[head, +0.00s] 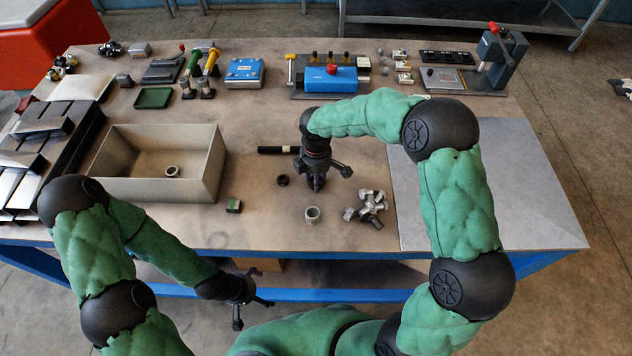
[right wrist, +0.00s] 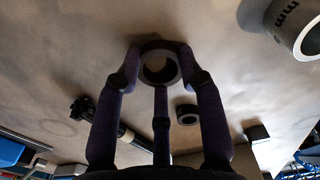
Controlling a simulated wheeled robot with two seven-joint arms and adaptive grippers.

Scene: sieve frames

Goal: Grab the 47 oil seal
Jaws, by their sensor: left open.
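A dark grey ring (right wrist: 144,53), apparently an oil seal, sits between the purple fingertips of my right gripper (right wrist: 158,66), which touch its outer sides. In the head view my right gripper (head: 317,182) points down over the middle of the table, and the ring in it is hidden. No size mark is readable on this ring. A smaller black ring (head: 283,180) lies left of that gripper and shows in the right wrist view (right wrist: 187,107). A pale metal ring (head: 312,221) lies nearer the front edge. My left gripper (head: 245,300) is open and empty, in front of the table edge.
A beige bin (head: 210,172) at left holds a ring (head: 172,171). A black rod (head: 276,150) lies left of my right gripper, a small green block (head: 234,206) near the front. Metal fittings (head: 370,207) lie at right. The grey mat (head: 520,190) is clear.

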